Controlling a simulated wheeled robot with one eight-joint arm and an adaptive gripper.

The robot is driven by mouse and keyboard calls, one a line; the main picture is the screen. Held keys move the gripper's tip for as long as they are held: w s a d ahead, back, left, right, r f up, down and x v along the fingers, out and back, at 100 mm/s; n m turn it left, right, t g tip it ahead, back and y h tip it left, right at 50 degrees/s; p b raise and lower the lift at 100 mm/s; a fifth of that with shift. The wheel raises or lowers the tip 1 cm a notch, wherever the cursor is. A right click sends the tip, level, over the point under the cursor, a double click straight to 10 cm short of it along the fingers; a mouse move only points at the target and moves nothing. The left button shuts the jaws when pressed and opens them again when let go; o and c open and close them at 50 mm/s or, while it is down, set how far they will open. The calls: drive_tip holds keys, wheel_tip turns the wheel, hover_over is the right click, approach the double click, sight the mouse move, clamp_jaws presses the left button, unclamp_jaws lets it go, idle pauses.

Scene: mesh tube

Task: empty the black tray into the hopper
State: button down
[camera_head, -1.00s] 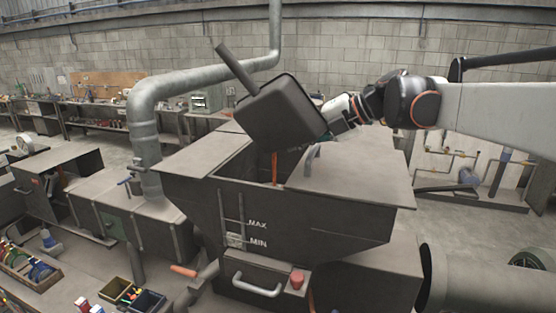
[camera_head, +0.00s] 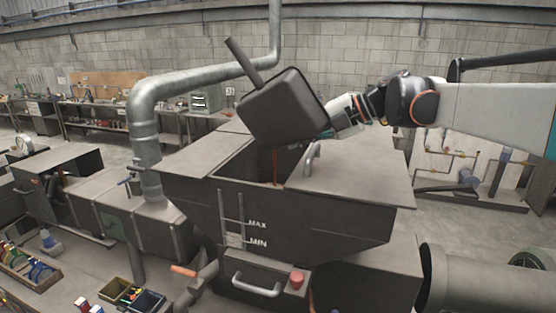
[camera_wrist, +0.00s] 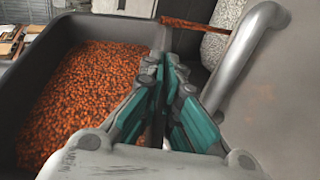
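The black tray (camera_head: 283,108) is tilted steeply above the opening of the dark hopper (camera_head: 320,225), its underside facing the head camera. In the wrist view the tray (camera_wrist: 105,28) holds many small orange pellets (camera_wrist: 90,95). A thin orange stream (camera_head: 275,167) falls from its low edge into the hopper opening. The stream also shows beyond the tray's corner in the wrist view (camera_wrist: 192,22). My gripper (camera_wrist: 165,75) has its teal fingers closed on the tray's near wall. In the head view the fingertips are mostly hidden behind the tray. The hopper's inside is mostly hidden.
A curved metal handle (camera_head: 312,158) stands on the hopper's top, close to my gripper. A large bent duct (camera_head: 143,125) rises at left. Small bins (camera_head: 148,300) stand at lower left.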

drive_tip(key=shift+w+d, duration=0.25)
drive_tip(key=shift+w, duration=0.05)
drive_tip(key=shift+w+d+r+m+g+y, duration=0.1)
drive_tip(key=shift+w+d+m+g+y, duration=0.05)
drive_tip(key=shift+w+m+g+y, duration=0.2)
drive_tip(key=shift+d, duration=0.15)
drive_tip(key=shift+w+d+m+g+y, duration=0.1)
drive_tip(key=shift+w+m+g+y, duration=0.15)
drive_tip(key=shift+m, duration=0.1)
drive_tip(key=shift+r, duration=0.1)
drive_tip(key=shift+w+d, duration=0.1)
drive_tip(key=shift+w, duration=0.05)
drive_tip(key=shift+w+d+m+g+y+b, duration=0.3)
drive_tip(key=shift+m+g+y+b, duration=0.25)
drive_tip(key=shift+m, duration=0.25)
drive_tip(key=shift+w+y, duration=0.2)
drive_tip(key=shift+y, duration=0.05)
